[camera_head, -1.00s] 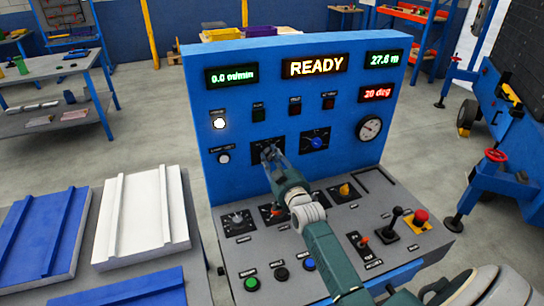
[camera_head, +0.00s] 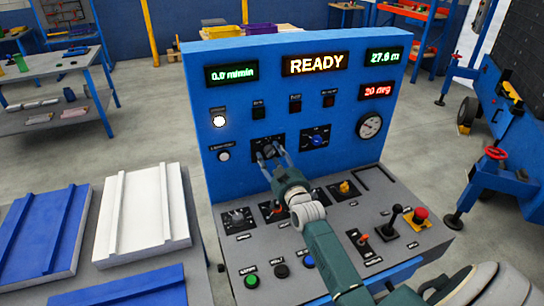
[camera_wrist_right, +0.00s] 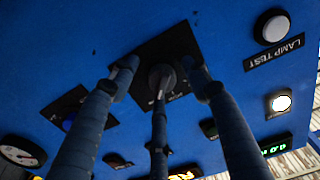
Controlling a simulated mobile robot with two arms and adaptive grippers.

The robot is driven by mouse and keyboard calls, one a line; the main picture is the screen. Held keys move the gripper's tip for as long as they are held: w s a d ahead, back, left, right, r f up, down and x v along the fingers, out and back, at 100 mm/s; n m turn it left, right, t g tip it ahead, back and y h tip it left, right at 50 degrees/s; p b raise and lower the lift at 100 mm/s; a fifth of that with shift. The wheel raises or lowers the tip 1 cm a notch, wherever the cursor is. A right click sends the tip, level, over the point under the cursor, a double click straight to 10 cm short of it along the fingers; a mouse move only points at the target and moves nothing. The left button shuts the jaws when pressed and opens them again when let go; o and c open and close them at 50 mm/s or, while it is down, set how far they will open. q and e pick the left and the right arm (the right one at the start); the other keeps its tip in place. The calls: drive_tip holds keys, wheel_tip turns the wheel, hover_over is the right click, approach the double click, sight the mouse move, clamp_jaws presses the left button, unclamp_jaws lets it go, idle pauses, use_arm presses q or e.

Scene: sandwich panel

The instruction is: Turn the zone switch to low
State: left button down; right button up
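A black rotary switch (camera_head: 268,150) sits on a dark square plate on the upright blue panel, left of a blue-knobbed switch (camera_head: 317,140). Their small labels are too blurred to read, so I cannot confirm which is the zone switch. My right gripper (camera_head: 272,162) is at the black switch, fingers apart. In the right wrist view the dark knob (camera_wrist_right: 161,77) shows between the spread fingertips of my right gripper (camera_wrist_right: 163,82). A thin finger-like part crosses below the knob. Contact and the pointer's setting are unclear. My left gripper is out of view.
The sloping desk (camera_head: 330,235) below carries knobs, levers, push buttons and a red mushroom button (camera_head: 420,214). A lit white lamp (camera_head: 219,121) and the lamp test button (camera_wrist_right: 273,26) are near the gripper. Displays (camera_head: 314,65) line the panel top.

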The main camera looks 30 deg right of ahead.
drive_tip(key=shift+r, duration=0.1)
drive_tip(key=v, duration=1.2)
